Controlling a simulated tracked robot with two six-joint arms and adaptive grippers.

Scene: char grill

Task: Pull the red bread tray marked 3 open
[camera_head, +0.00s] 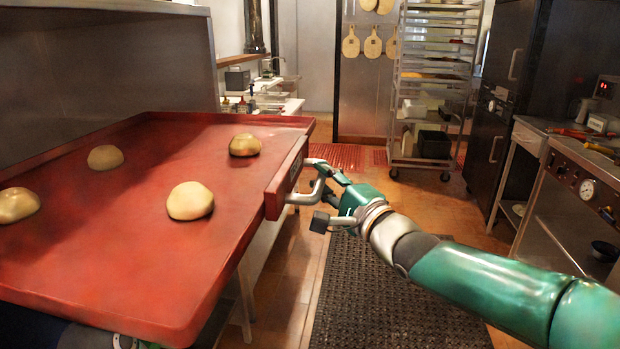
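The red bread tray (120,240) fills the left of the head view and carries several pale dough balls, one of them near its middle (190,201). Its front wall, on the right, has a pale label (296,166) too small to read and a silver bar handle (312,190). My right gripper (322,196) is at this handle. Its fingers look spread, with the upper one beside the bar and the lower dark pad apart from it below. I cannot tell whether the upper finger touches the bar. My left gripper is not in view.
A dark perforated mat (385,300) lies on the tiled floor below my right arm. A wheeled rack (432,90) stands at the back. A steel counter with a gauge (575,185) and dark ovens (505,90) line the right side. The floor between is mostly free.

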